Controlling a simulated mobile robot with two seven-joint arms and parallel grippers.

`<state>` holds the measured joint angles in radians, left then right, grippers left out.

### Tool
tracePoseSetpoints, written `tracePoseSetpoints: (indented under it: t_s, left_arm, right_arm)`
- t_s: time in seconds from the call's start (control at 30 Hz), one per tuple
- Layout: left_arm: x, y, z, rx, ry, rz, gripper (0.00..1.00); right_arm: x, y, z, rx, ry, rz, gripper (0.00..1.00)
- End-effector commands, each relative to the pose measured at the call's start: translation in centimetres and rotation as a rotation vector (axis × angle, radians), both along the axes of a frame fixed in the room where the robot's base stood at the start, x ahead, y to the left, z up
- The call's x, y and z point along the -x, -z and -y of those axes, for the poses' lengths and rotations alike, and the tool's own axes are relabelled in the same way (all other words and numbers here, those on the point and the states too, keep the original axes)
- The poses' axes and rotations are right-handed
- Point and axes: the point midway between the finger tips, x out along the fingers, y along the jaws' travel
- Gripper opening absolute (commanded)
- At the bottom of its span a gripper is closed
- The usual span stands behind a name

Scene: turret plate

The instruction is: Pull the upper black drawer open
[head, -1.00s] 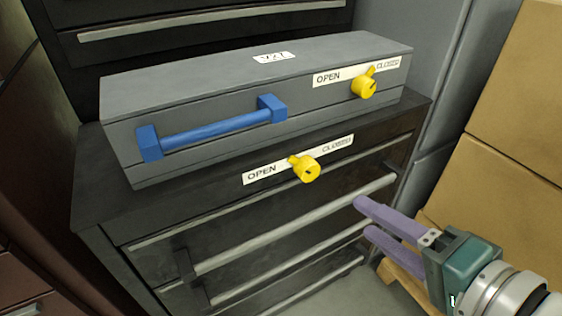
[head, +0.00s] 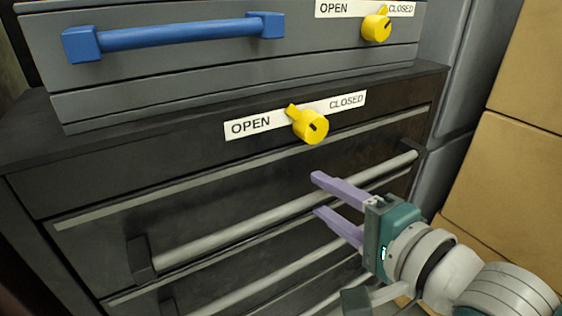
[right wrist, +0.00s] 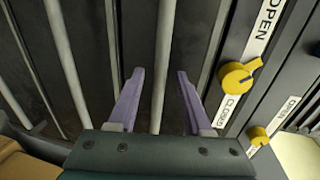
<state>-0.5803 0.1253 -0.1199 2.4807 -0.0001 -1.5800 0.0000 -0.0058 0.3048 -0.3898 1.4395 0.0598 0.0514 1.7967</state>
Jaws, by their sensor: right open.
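The upper black drawer (head: 95,250) is flush with its cabinet, under a pale trim strip. Its long grey bar handle (head: 230,230) slants across the front and also shows in the right wrist view (right wrist: 163,60). My right gripper (head: 317,194) is open at the right half of this handle, its purple fingers pointing left. In the right wrist view the bar runs between the two fingertips (right wrist: 159,74). I see no clear contact with the bar. My left gripper is out of view.
A yellow knob (head: 311,126) on an OPEN/CLOSED label sits above the drawer, its tab pointing up-left. A grey box with a blue handle (head: 180,33) and another yellow knob (head: 377,27) rests on top. Another bar handle (head: 260,275) lies below. Cardboard boxes (head: 515,165) stand at right.

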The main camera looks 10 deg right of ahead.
Motion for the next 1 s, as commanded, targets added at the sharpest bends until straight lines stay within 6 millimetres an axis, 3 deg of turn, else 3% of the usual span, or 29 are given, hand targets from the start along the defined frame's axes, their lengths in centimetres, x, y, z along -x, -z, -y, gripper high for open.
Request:
tracePoseSetpoints:
  t_s: [0.13,0.47,0.9,1.0]
  left_arm:
    - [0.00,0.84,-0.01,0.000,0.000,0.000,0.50]
    - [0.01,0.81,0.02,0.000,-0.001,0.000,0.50]
    - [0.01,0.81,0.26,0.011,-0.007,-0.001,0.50]
    - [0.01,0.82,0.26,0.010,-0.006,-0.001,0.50]
  right_arm:
    - [-1.29,0.39,-0.51,-0.001,-0.001,0.001,0.50]
    - [-1.55,0.32,-0.60,0.000,0.000,-0.001,0.48]
    - [-1.52,0.32,-0.58,0.000,0.000,-0.001,0.00]
    - [-1.52,0.31,-0.58,0.000,0.000,-0.001,0.00]
